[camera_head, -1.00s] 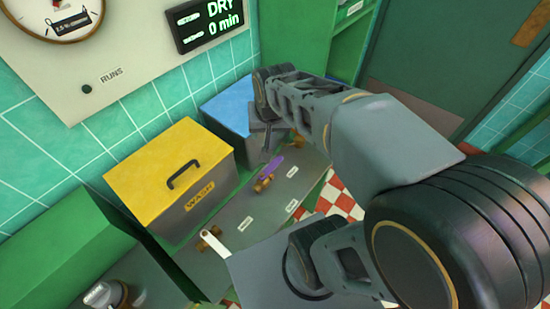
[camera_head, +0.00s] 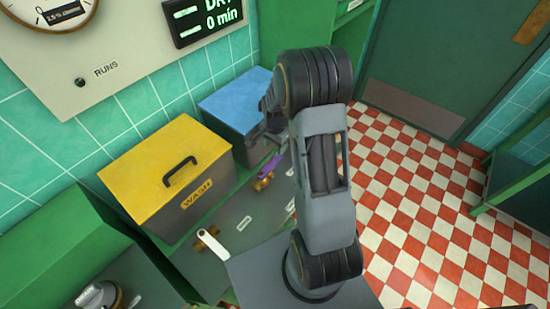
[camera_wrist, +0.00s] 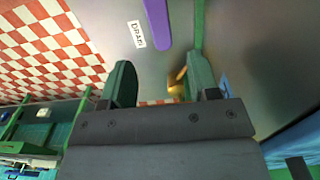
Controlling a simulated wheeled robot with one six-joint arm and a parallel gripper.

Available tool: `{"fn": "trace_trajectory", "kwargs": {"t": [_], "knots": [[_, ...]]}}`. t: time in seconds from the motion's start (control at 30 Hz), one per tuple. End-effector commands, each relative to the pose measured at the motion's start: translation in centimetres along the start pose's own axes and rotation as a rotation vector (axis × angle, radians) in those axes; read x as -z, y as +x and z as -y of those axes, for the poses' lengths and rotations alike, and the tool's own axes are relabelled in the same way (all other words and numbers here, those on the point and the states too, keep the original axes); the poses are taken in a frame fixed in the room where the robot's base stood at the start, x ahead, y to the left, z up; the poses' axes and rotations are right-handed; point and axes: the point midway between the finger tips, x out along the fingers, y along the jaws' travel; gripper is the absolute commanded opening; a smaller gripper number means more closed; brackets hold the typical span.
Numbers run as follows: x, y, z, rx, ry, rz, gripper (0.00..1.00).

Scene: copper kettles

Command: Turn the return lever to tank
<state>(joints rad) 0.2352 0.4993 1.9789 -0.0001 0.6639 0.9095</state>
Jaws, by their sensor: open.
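A purple lever (camera_head: 271,167) on a brass valve (camera_head: 263,182) points up and to the right along the grey panel in the head view. Its purple end also shows at the top of the wrist view (camera_wrist: 157,22), beside a label reading DRAI with its end unclear (camera_wrist: 137,34). A second lever, white (camera_head: 213,244), sits on another brass fitting lower left. No readable label tells which is the return lever. My gripper (camera_wrist: 160,80) is open and empty, its fingers apart from the purple lever. In the head view it hangs just above that lever, partly hidden behind my arm.
A yellow-lidded WASH box (camera_head: 150,165) and a blue-lidded box (camera_head: 238,102) stand along the wall behind the panel. A green cabinet (camera_head: 70,240) is at the lower left. Open red-and-white checked floor (camera_head: 430,210) lies to the right.

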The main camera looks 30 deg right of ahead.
Motion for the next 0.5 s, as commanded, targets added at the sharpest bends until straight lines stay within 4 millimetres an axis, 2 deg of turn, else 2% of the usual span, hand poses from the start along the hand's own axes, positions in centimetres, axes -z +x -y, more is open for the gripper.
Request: {"fn": "trace_trajectory", "kwargs": {"t": [0.2,0.5], "knots": [[-0.1,4.1,-0.1,-0.004,-0.002,0.003,0.55],[0.0,7.5,0.0,-0.001,-0.002,0.001,0.55]]}}
